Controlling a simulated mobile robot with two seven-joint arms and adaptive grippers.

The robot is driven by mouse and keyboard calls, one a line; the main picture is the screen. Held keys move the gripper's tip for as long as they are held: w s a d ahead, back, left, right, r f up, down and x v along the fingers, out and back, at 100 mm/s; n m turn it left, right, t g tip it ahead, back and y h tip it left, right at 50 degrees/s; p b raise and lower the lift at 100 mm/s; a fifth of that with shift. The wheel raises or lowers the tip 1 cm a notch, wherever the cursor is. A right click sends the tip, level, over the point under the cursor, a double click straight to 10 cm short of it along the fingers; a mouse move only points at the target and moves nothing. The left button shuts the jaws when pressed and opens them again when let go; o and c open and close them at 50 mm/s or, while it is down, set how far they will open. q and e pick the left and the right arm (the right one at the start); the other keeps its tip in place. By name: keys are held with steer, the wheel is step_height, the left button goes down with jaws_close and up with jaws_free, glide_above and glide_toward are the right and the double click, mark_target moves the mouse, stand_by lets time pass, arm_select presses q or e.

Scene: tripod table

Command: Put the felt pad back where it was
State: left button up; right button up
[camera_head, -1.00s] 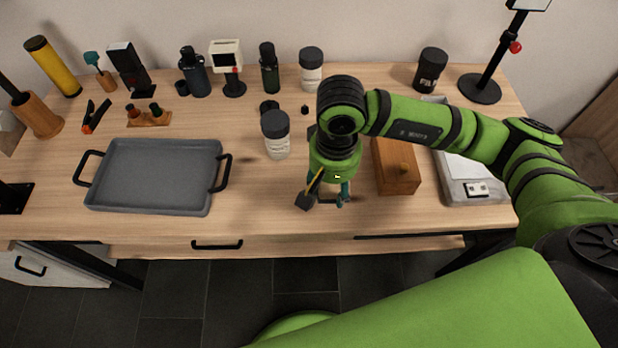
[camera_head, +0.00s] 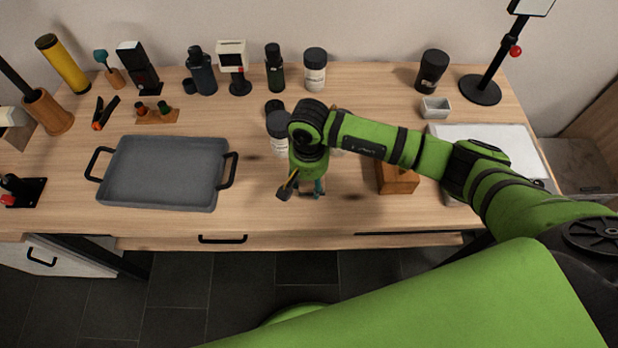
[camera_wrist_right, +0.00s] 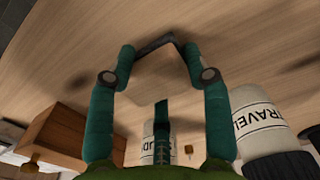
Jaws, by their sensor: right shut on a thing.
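My right gripper (camera_head: 301,195) hangs low over the front middle of the table, right of the grey tray. In the right wrist view its teal fingers stand apart, and a thin dark grey piece (camera_wrist_right: 158,43) spans between the tips of the gripper (camera_wrist_right: 157,50). A small dark flat shape (camera_head: 283,194) also shows at its left finger in the head view. The dark piece may be the felt pad; its outline is too small to be sure. Whether it touches the table I cannot tell. My left gripper is not in view.
The grey tray (camera_head: 160,141) lies to the left. A white jar with a black lid (camera_head: 279,124) stands close behind the gripper. A wooden box (camera_head: 397,181) is to the right, with a small white dish (camera_head: 435,110) beyond.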

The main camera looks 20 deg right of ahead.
steer(key=shift+f+b, duration=0.25)
steer(key=shift+b, duration=0.05)
steer(key=o, duration=1.2)
steer(key=shift+r, duration=0.1)
steer(key=shift+r+p, duration=0.3)
steer(key=shift+p, duration=0.15)
steer(key=shift+w+r, duration=0.1)
steer(key=shift+r, duration=0.25)
step_height(320, 180, up, 11)
steer(key=b, duration=0.2)
